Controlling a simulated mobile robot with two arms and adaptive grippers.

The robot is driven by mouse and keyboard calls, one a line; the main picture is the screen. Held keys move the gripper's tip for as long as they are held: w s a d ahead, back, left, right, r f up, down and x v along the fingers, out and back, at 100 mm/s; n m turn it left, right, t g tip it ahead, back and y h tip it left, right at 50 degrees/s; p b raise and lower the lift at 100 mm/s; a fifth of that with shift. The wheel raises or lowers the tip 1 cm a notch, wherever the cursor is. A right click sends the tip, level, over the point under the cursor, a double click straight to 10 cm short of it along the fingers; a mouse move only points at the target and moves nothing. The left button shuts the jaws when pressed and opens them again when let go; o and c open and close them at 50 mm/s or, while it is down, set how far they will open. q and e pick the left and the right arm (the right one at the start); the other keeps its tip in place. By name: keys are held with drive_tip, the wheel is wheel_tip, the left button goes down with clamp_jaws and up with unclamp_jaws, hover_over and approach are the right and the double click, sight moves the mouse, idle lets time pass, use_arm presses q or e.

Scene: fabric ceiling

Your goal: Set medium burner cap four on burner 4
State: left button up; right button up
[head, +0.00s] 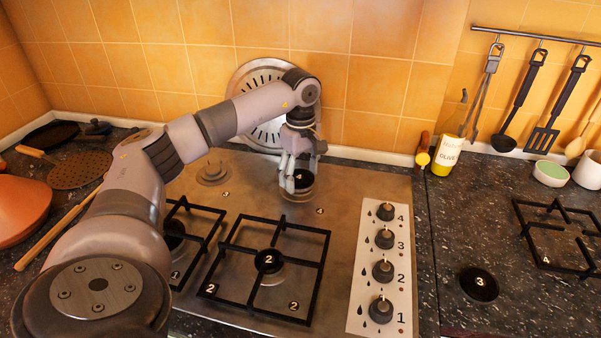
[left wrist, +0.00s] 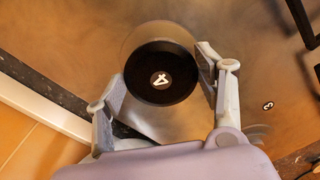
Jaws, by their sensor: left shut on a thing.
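The black burner cap marked 4 (head: 302,175) is between the fingers of my left gripper (head: 296,182), over burner 4 (head: 298,196) at the back right of the hob. In the left wrist view, the cap (left wrist: 160,88) shows its white 4 upward, with the two fingers of my left gripper (left wrist: 160,90) on either side. A paler round edge of the burner (left wrist: 150,32) shows beyond the cap there. I cannot tell whether the cap touches the burner or is slightly above it. My right gripper is not in view.
The bare burner 3 (head: 213,174) is at the back left of the hob. Black grates cover the front burners, with cap 2 (head: 268,261) in place. A knob panel (head: 381,270) is at the right. Cap 3 (head: 479,283) and a loose grate (head: 556,234) lie on the counter.

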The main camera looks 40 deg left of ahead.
sight(301, 178)
use_arm(q)
drive_tip(key=shift+f, duration=0.55)
drive_tip(key=o, duration=1.2)
wheel_tip(301, 178, up, 13)
drive_tip(key=shift+r, duration=0.1)
idle(0.3)
